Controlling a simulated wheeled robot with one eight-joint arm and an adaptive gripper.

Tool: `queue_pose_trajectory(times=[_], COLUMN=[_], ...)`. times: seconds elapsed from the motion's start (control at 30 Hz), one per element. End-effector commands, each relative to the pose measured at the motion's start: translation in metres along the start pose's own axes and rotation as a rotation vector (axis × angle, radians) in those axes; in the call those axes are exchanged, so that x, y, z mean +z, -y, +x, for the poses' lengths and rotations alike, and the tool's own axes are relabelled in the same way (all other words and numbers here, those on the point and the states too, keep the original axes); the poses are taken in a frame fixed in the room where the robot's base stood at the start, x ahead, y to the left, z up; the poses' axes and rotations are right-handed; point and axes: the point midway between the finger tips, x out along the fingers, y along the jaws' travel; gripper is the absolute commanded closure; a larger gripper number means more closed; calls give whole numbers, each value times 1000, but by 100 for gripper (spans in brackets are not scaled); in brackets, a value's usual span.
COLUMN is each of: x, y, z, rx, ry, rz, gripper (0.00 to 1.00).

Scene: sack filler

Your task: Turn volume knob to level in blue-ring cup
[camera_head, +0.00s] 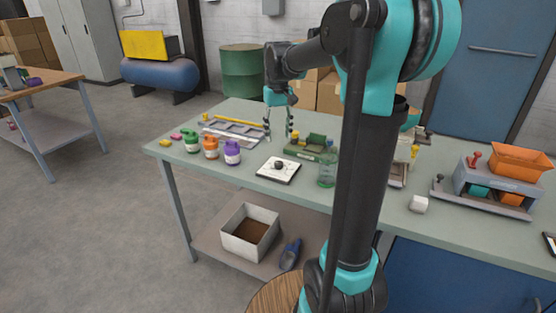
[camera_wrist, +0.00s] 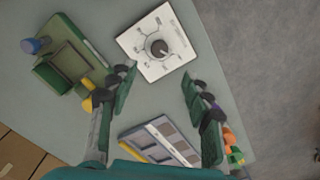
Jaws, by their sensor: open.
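The volume knob (camera_head: 279,165) is a round black knob on a square white dial plate (camera_head: 268,172) lying on the green bench. In the wrist view the black knob (camera_wrist: 159,48) sits in the middle of the marked plate (camera_wrist: 134,38), with a pointer line and markings around it. My gripper (camera_head: 279,137) is open and empty, above the bench and beyond the plate in the head view. In the wrist view the knob is ahead of my open fingertips (camera_wrist: 158,74), apart from them. I cannot make out a blue-ring cup for certain.
A grey tray (camera_head: 235,129) lies behind. The bench front by the plate is clear.

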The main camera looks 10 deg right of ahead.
Motion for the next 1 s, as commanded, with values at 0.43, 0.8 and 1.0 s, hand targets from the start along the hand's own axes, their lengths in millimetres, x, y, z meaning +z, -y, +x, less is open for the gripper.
queue_pose_trajectory(times=[0.43,0.8,1.0], x=[0,0,0], y=[0,0,0], z=[86,111,111], rx=[0,0,0], ry=[-1,-1,-1], rz=[0,0,0], gripper=[50,50,50])
